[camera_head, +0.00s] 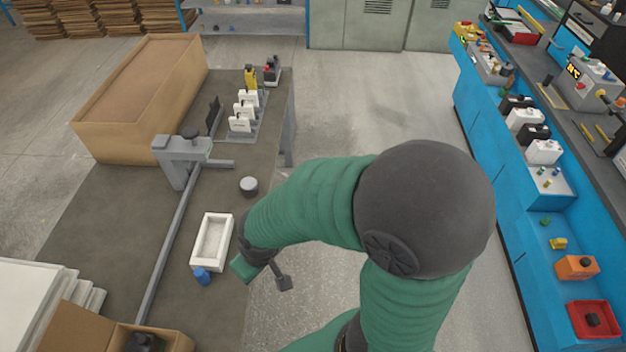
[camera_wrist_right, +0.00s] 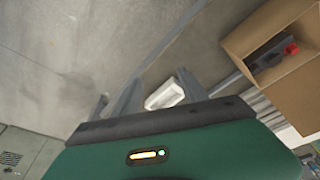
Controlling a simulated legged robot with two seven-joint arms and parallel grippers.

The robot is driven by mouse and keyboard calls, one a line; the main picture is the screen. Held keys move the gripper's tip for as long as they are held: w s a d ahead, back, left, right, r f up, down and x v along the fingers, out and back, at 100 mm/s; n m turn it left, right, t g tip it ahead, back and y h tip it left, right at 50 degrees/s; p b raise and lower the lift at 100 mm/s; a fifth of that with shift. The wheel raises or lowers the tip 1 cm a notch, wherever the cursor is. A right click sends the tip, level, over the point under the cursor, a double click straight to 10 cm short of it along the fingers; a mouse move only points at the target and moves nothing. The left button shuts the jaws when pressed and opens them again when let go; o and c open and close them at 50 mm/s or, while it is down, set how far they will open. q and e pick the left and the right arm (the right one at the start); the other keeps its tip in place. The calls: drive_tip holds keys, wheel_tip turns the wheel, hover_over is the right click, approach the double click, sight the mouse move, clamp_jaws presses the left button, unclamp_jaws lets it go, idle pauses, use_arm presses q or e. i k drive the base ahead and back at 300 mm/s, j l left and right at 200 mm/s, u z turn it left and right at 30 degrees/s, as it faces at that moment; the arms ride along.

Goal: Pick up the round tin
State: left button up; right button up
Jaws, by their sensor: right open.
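The round tin (camera_head: 248,185) is a small grey cylinder with a pale top. It stands upright on the dark bench, near its right edge, behind the white tray. My right gripper (camera_head: 264,274) is at the bench's right edge in the head view, nearer than the tin and clearly apart from it. In the right wrist view my right gripper (camera_wrist_right: 158,92) has its fingers spread with nothing held. I cannot make out the tin in that view. My left gripper is not in view.
A white tray (camera_head: 196,252) and a blue-capped item (camera_head: 202,276) lie left of my gripper. A grey clamp post (camera_head: 178,160) and rail stand left of the tin. White-labelled blocks (camera_head: 242,124) stand behind. A cardboard box (camera_head: 110,135) fills the far left.

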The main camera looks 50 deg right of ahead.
sight(248, 185)
drive_tip(key=z, duration=1.1)
drive_tip(key=i+l+u, duration=0.1)
drive_tip(key=u, duration=0.35)
drive_tip(key=i+l+u, duration=0.1)
drive_tip(key=u, duration=0.3)
drive_tip(key=i+l+u, duration=0.1)
drive_tip(key=u, duration=0.35)
drive_tip(key=l+u, duration=0.25)
drive_tip(key=u, duration=0.15)
drive_tip(key=l+u, duration=0.45)
drive_tip(key=l, duration=1.4)
